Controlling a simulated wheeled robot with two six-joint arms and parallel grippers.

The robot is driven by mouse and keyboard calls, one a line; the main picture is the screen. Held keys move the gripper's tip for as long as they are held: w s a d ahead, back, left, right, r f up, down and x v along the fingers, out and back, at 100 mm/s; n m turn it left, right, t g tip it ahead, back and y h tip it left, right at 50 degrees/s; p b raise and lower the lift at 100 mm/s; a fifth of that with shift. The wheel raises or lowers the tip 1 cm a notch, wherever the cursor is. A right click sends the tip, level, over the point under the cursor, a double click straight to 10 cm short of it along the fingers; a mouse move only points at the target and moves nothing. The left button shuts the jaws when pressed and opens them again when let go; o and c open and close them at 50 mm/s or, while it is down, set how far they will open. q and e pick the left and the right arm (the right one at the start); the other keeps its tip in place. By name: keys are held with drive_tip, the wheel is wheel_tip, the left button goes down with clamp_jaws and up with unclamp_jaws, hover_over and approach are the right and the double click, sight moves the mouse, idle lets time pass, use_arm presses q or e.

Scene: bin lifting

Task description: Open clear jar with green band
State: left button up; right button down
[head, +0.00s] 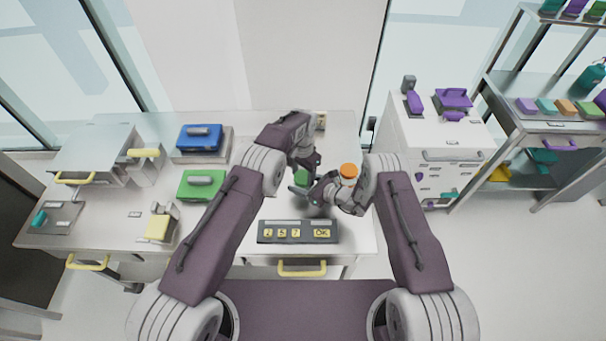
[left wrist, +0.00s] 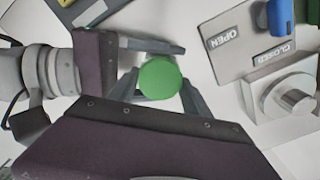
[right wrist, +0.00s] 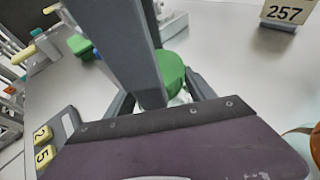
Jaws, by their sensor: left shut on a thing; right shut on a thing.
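The jar shows mainly as its round green lid (head: 301,178) on the table, between my two grippers. The lid also shows in the left wrist view (left wrist: 160,80) and in the right wrist view (right wrist: 173,72). My left gripper (head: 303,170) comes from the far side and above, shut with its fingers at the lid. My right gripper (head: 312,190) comes in low from the right, shut on the jar beneath the lid. The jar's clear body is mostly hidden by fingers and lid, so the exact contact points are hard to see.
An orange-lidded jar (head: 348,170) stands close behind my right gripper. A keypad (head: 297,232) lies in front of the jar. A small 257 sign (right wrist: 285,12) stands on the table.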

use_arm(q)
drive_tip(key=n, duration=0.6)
drive_tip(key=o, duration=1.6)
drive_tip(key=shift+c, duration=0.2)
drive_tip(key=shift+r, duration=2.3)
use_arm(e)
drive_tip(key=shift+c, duration=1.2)
unclamp_jaws()
